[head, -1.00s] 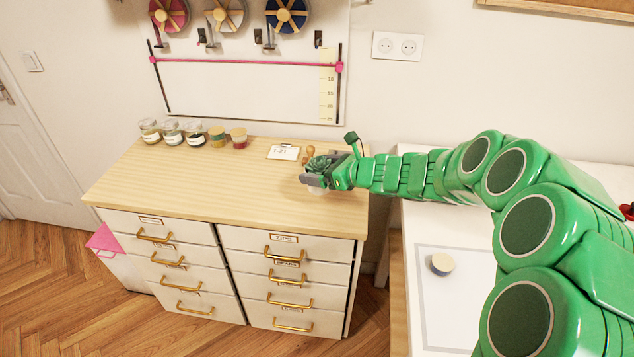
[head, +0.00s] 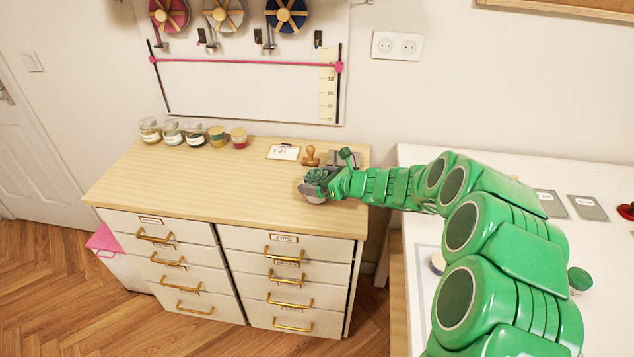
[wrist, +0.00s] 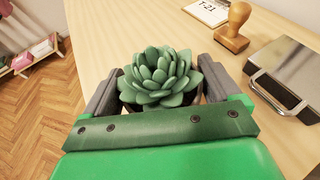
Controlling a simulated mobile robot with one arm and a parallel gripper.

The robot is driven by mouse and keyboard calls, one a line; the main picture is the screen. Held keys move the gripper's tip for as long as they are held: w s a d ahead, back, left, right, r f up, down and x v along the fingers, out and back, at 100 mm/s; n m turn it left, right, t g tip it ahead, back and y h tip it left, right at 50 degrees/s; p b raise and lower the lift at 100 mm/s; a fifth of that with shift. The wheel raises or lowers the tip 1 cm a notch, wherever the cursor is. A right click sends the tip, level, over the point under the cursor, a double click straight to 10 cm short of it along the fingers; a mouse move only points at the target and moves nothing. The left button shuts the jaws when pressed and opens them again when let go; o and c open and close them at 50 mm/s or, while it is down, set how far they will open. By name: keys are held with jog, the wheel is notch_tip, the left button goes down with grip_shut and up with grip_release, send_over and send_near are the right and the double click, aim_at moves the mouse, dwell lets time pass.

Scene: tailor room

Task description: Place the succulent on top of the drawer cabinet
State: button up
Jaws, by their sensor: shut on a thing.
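The pot is mostly hidden there by the leaves and my gripper. The pot is over the cabinet top near its right front part; I cannot tell whether its base touches the wood.
A wooden stamp (head: 310,157), a clipboard (head: 283,152) and a grey metal case (wrist: 290,72) are close behind and right of the succulent. Several jars (head: 172,133) line the back left. The cabinet top's middle is clear. A white table (head: 520,170) is at right.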

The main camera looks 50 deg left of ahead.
jog(key=shift+f, duration=0.3)
jog(key=shift+f, duration=0.1)
jog(key=o, duration=1)
jog(key=shift+w+d, duration=0.15)
jog(key=shift+d, duration=0.1)
jog(key=v, duration=1.1)
jog(key=shift+d+r, duration=0.2)
jog(key=shift+r, duration=0.1)
